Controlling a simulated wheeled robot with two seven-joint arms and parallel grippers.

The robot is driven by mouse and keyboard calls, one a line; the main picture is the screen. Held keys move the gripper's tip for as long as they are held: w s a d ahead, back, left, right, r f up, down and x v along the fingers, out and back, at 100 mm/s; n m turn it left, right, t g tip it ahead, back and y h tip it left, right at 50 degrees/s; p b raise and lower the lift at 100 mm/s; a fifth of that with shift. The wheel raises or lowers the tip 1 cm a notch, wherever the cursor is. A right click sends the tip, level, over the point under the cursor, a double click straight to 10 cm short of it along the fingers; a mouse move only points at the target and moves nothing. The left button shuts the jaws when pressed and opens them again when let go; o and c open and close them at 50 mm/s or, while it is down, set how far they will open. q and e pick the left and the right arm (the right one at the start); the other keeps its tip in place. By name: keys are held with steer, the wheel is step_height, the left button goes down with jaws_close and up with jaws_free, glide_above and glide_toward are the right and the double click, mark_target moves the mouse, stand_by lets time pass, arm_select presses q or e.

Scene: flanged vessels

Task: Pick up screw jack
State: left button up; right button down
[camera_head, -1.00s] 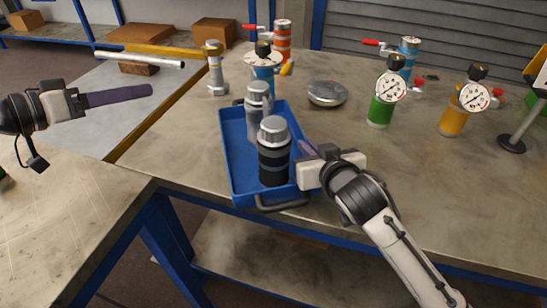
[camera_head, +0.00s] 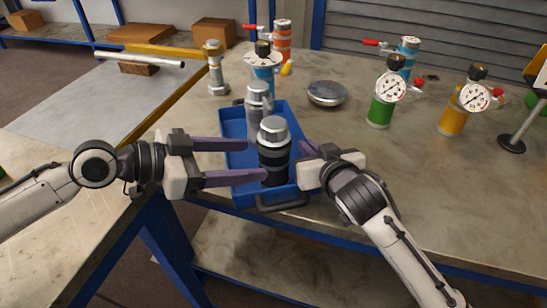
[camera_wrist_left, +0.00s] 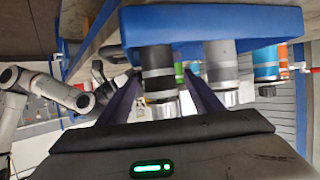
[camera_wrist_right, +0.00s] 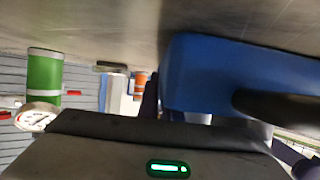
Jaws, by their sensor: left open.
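A blue tray (camera_head: 238,188) holds a dark cylinder with a silver cap (camera_head: 273,150) and, behind it, a grey cylinder with a silver cap (camera_head: 257,103). I cannot tell for sure which one is the screw jack. My left gripper (camera_head: 257,159) is open over the tray's left side, its near fingertip overlapping the dark cylinder's lower part. In the left wrist view the dark cylinder (camera_wrist_left: 157,72) lies in line with the gap between the fingers; the grey cylinder (camera_wrist_left: 221,64) is to the right. My right gripper (camera_head: 306,150) is at the tray's right wall; its fingers are mostly hidden.
A green gauge vessel (camera_head: 381,105) and an orange one (camera_head: 454,115) stand to the right. The tray handle (camera_head: 282,203) is near the table's front edge. The table's right front is clear.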

mark_target(277, 121)
arm_select(q)
steer(key=shift+f+x, duration=0.15)
steer(key=shift+x, duration=1.25)
steer(key=shift+f+x, duration=0.15)
steer(key=shift+x, duration=1.2)
steer(key=shift+s+a, duration=0.1)
steer(key=shift+s, duration=0.05)
steer(key=c, duration=1.2)
steer(key=shift+r, duration=0.15)
steer(key=shift+c, duration=1.2)
step_height(277, 121, up, 10)
arm_select(e)
steer(key=c, duration=1.9)
jaws_free()
